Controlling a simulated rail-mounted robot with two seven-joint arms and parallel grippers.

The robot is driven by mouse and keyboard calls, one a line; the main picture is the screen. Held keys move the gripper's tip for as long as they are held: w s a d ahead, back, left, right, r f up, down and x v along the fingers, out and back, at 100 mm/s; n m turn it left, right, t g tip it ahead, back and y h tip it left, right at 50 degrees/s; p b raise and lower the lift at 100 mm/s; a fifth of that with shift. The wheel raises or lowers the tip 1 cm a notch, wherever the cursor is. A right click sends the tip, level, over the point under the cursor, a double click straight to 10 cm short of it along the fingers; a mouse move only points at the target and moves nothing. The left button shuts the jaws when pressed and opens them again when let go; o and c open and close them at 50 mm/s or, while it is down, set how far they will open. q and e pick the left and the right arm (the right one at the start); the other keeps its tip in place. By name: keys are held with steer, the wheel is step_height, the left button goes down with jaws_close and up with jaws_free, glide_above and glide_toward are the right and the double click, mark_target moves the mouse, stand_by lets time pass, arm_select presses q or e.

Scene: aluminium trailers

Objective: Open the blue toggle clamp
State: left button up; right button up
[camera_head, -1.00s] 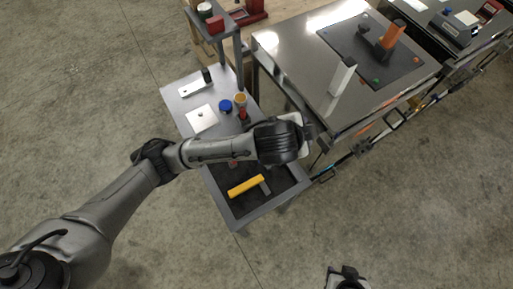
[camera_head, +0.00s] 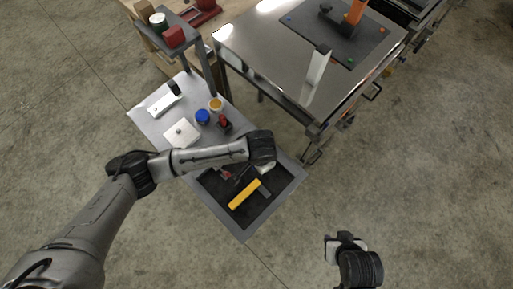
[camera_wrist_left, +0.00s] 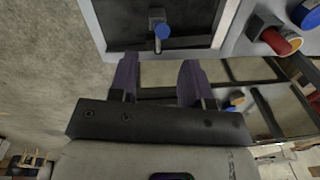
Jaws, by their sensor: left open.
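In the left wrist view a small upright clamp-like piece with a blue tip (camera_wrist_left: 161,31), which looks like the blue toggle clamp, stands at the edge of a dark panel. My left gripper (camera_wrist_left: 160,82) is open, its two dark fingers apart below the blue tip in the picture, with nothing between them. In the head view my left gripper (camera_head: 262,150) is over the right side of the grey cart, its fingers mostly hidden. I cannot make out the clamp there. My right gripper (camera_head: 336,246) is low at the right over the floor; its jaws are unclear.
A steel table (camera_head: 263,50) stands close behind. The floor at right is open.

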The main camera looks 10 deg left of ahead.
arm_select(q)
steer(key=f, duration=0.9)
steer(key=shift+w+a, duration=0.25)
steer(key=shift+a, duration=0.05)
steer(key=shift+c, duration=0.4)
jaws_close()
